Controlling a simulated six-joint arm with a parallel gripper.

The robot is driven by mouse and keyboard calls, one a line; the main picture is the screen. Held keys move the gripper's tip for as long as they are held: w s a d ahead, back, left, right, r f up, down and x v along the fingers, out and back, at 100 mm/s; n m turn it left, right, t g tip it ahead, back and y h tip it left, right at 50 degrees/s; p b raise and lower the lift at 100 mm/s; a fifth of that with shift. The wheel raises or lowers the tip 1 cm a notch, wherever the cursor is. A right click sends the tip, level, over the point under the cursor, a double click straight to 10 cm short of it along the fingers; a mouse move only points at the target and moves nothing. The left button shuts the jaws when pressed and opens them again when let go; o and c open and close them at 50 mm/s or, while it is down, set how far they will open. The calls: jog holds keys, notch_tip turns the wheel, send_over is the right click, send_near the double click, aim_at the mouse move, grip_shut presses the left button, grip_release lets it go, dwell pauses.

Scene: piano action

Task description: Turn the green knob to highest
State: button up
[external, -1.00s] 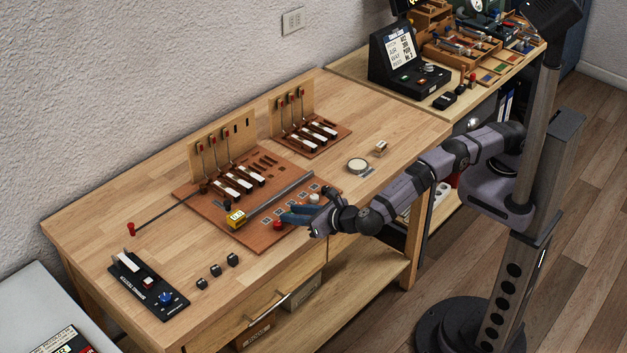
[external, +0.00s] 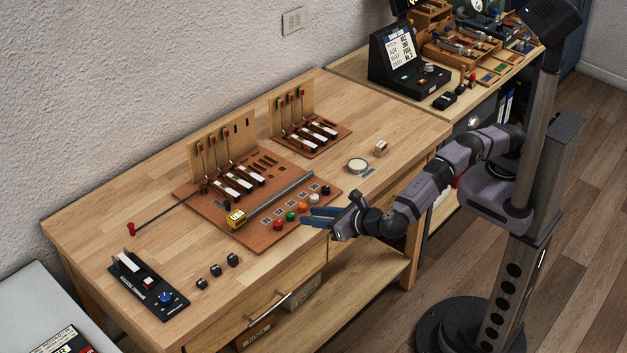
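The green knob (external: 290,216) stands on the front part of the brown board (external: 208,210), in a row between the red knob (external: 278,225) and the orange knob (external: 302,207). Its turn position is too small to read. My gripper (external: 308,216) has two blue fingers pointing left, with a gap between them. It is open and empty, just right of the green knob in the picture and apart from it.
A white knob (external: 314,198) and a black knob (external: 325,190) continue the row. Upright lever panels stand further back. The table's front edge is under my gripper.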

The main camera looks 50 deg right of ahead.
aim_at(290, 216)
jog(key=b, duration=0.1)
jog(key=d+f+t+b, duration=0.1)
jog(key=shift+w+f+b, duration=0.1)
jog(key=shift+w+b, duration=0.2)
jog(key=shift+b, duration=0.05)
jog(key=d+f+t+y+b, duration=0.1)
jog(key=b, duration=0.2)
jog(key=shift+w+n, duration=0.1)
jog(key=shift+n, duration=0.3)
jog(key=y+b, duration=0.1)
jog(key=f+n+t+y+b, duration=0.1)
jog(key=shift+s+d+b, duration=0.3)
jog(key=shift+s+d+f+n+y+b, duration=0.1)
jog(key=shift+s+f+n+y+b, duration=0.2)
jog(key=shift+y, duration=0.25)
jog(key=shift+s+d+f+n+y+b, duration=0.1)
jog(key=shift+s+n+y+b, duration=0.1)
jog(key=shift+n+y+b, duration=0.25)
jog(key=shift+w+a, duration=0.1)
jog(key=shift+p+x, duration=0.5)
jog(key=shift+x, duration=3.05)
jog(key=shift+r, duration=0.15)
